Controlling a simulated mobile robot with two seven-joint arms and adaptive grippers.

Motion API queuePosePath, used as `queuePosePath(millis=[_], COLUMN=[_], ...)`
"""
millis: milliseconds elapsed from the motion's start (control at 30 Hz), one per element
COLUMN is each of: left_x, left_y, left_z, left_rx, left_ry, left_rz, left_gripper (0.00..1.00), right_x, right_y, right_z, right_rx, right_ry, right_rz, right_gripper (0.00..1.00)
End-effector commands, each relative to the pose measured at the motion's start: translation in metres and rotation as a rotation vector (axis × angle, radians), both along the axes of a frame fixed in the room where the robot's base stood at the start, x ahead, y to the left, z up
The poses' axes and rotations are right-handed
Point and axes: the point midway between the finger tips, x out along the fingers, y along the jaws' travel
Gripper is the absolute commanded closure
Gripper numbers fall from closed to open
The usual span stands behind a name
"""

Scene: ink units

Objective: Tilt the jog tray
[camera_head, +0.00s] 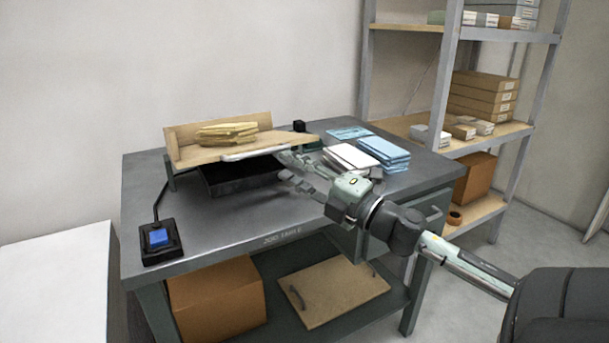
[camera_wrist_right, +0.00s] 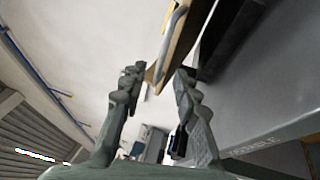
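The jog tray (camera_head: 190,155) is a pale wooden tray with raised walls at its back and left and a light metal bar (camera_head: 255,152) along its front. It stands raised above the worktable and holds a stack of tan envelopes (camera_head: 228,133). My right gripper (camera_head: 287,168) is at the tray's front right, its fingers apart. In the right wrist view, the tray's edge (camera_wrist_right: 183,48) shows beyond and between the open fingers (camera_wrist_right: 158,72). I cannot tell whether a finger touches it. My left gripper is not in view.
A black shallow bin (camera_head: 235,180) sits under the tray. White and blue stacks (camera_head: 383,152) lie to the right on the grey table (camera_head: 225,240). A blue-button box (camera_head: 158,240) is at the front left. Shelving (camera_head: 445,90) stands behind right.

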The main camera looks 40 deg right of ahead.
Motion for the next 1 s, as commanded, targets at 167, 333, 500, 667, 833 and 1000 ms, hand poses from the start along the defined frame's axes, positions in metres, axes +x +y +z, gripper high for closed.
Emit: queuePosePath(millis=[167, 333, 500, 667, 833, 1000], left_x=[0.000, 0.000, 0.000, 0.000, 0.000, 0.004], left_y=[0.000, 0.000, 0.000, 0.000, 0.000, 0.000], left_z=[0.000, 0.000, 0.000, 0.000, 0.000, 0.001], left_rx=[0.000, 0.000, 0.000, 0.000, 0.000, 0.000], left_ry=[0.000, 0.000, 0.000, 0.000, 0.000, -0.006], left_rz=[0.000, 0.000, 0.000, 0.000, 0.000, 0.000], left_gripper=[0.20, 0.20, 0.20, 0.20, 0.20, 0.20], right_x=[-0.023, -0.029, -0.029, -0.029, -0.028, -0.028], right_y=[-0.004, -0.005, -0.005, -0.005, -0.005, -0.005], right_z=[-0.004, -0.004, -0.004, -0.004, -0.004, -0.004], right_rx=[0.002, 0.000, 0.000, 0.000, 0.000, 0.000], right_ry=[-0.001, -0.001, -0.001, -0.001, -0.001, -0.001], right_rz=[-0.001, 0.000, 0.001, 0.001, 0.001, 0.000], right_gripper=[0.70, 0.70, 0.70, 0.70, 0.70, 0.70])
